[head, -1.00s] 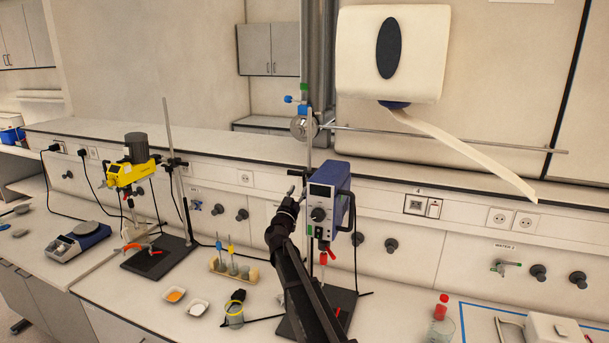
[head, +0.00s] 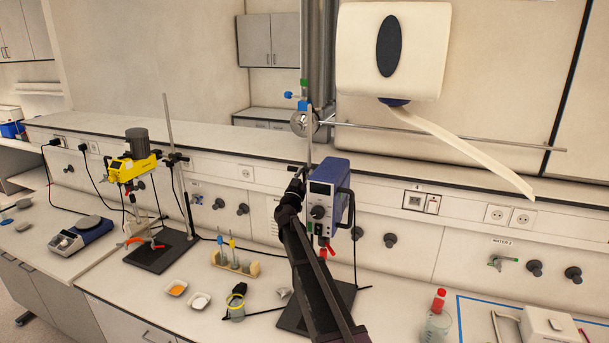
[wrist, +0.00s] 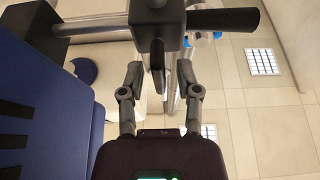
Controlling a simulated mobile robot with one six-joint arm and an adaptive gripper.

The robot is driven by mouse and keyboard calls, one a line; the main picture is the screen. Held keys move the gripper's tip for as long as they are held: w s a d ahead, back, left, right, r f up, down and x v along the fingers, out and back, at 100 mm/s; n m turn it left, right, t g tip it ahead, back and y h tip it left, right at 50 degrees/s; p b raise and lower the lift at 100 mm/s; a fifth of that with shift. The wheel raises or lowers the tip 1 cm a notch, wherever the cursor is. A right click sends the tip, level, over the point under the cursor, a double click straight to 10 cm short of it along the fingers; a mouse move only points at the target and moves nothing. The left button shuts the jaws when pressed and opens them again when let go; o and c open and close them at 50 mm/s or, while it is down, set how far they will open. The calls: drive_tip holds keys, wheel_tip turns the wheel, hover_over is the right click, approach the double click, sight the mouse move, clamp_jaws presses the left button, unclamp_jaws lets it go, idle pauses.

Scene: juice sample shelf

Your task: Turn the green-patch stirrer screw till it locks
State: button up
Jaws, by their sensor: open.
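The blue stirrer with a pale front panel (head: 321,204) hangs on a vertical rod (head: 309,140); a small green patch (head: 310,227) shows on its lower front edge. My gripper (head: 293,183) is just left of the stirrer's upper part, hiding part of the clamp. In the wrist view, my gripper (wrist: 159,70) is open. A dark screw handle (wrist: 157,62) hangs from the black clamp block (wrist: 158,28) and lies between the fingertips, with a gap visible on both sides. The stirrer's blue housing (wrist: 45,110) fills the left of the wrist view.
A second black handle (wrist: 225,21) sticks out right of the block. A yellow stirrer (head: 133,168) stands on its own stand at left. A tube rack (head: 235,263), two small dishes and a beaker (head: 235,303) stand on the bench. A horizontal rod (head: 440,137) crosses behind.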

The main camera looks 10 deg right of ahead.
clamp_jaws()
drive_tip(key=shift+m+g+h, duration=0.3)
drive_tip(key=shift+m, duration=0.4)
drive_tip(key=m, duration=0.2)
drive_tip(key=m+g+h, duration=0.1)
drive_tip(key=m, duration=0.1)
drive_tip(key=shift+d+h, duration=0.15)
drive_tip(key=shift+h, duration=0.15)
drive_tip(key=m+g+h+p, duration=0.1)
drive_tip(key=m, duration=0.2)
drive_tip(key=m+g, duration=0.1)
drive_tip(key=m, duration=0.2)
drive_tip(key=shift+s+d+g+h+p, duration=0.15)
drive_tip(key=shift+g+h+p, duration=0.2)
drive_tip(key=shift+g+h, duration=0.05)
drive_tip(key=shift+d+f+m+g+y+p, duration=0.15)
drive_tip(key=shift+m+g+p, duration=0.55)
drive_tip(key=shift+m, duration=1.15)
drive_tip(key=shift+f+m+g+y+p, duration=0.2)
drive_tip(key=shift+m+g+p, duration=0.5)
drive_tip(key=shift+m, duration=1.1)
drive_tip(key=shift+d+f+m+g+y+p, duration=0.15)
drive_tip(key=shift+m+g+p, duration=0.55)
drive_tip(key=shift+m, duration=1.15)
drive_tip(key=shift+a, duration=0.1)
